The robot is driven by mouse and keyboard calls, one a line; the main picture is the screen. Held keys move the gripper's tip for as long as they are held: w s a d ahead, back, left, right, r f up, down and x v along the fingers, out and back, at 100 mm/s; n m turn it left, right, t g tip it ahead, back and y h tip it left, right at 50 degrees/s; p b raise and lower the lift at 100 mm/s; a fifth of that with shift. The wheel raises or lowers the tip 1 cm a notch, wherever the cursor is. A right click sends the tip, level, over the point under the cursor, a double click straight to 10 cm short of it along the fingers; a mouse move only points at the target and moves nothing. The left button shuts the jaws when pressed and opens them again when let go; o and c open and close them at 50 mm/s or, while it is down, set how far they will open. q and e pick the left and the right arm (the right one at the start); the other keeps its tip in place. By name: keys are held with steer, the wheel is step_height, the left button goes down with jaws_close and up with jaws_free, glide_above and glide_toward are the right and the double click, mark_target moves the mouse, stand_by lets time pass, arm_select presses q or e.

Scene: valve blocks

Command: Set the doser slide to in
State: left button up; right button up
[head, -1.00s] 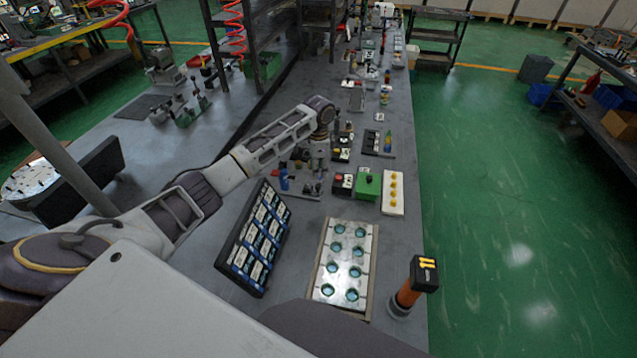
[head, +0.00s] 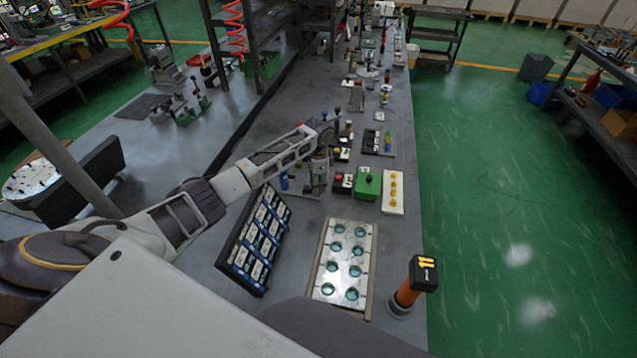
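My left gripper (head: 317,187) points down over the bench, at the end of the arm that comes in from the left. I cannot tell for sure which part is the doser slide; small valve blocks (head: 342,154) stand just behind the gripper, partly hidden by my wrist. My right gripper is not in view.
A green box with a dark knob (head: 367,184) and a white plate with yellow knobs (head: 393,192) stand right of the gripper. Nearer are a tilted black rack (head: 232,252), a tray with round holes (head: 325,290) and an orange-black post (head: 408,290). Grey bench (head: 400,240) is bare between them.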

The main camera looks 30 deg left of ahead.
mark_target(311, 190)
arm_select(q)
jaws_close()
steer(key=shift+s+a+r+p, duration=0.15)
steer(key=shift+a+p, duration=0.45)
steer(key=shift+a, duration=0.1)
steer(key=shift+s+a+p, duration=0.15)
steer(key=shift+a+p, duration=0.25)
steer(key=shift+a, duration=0.3)
jaws_free()
step_height(311, 190, up, 12)
stand_by(0.6)
